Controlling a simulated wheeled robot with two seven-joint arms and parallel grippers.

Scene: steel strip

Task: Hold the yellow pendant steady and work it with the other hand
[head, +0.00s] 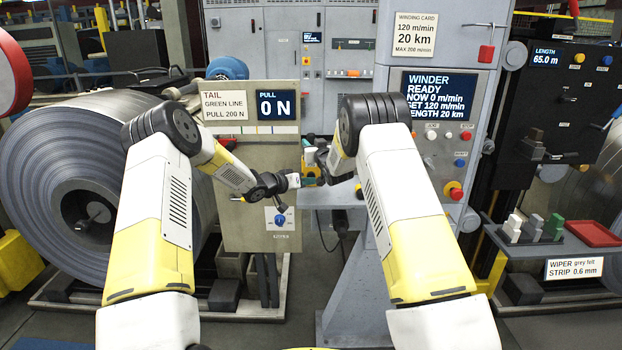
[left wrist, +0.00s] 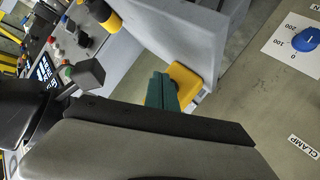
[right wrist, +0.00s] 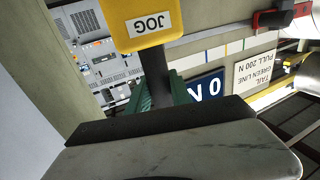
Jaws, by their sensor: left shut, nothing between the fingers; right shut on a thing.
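The yellow pendant (right wrist: 150,24), labelled JOG, shows in the right wrist view with a black stem (right wrist: 154,75) below its yellow head. My right gripper (right wrist: 160,92) is shut on that stem with its green pads. In the head view my right gripper (head: 312,160) is in front of the middle console, and the pendant is largely hidden there. My left gripper (head: 293,181) is close below and left of it, shut and empty. In the left wrist view the left fingertips (left wrist: 161,88) are beside a yellow piece (left wrist: 190,86); I cannot tell whether they touch.
The tail panel (head: 245,160) reads PULL 0 N and carries a blue dial (head: 280,219). The winder screen (head: 440,97) reads READY, 0 m/min. A large steel coil (head: 60,170) stands left. A shelf with a red tray (head: 593,233) is at right.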

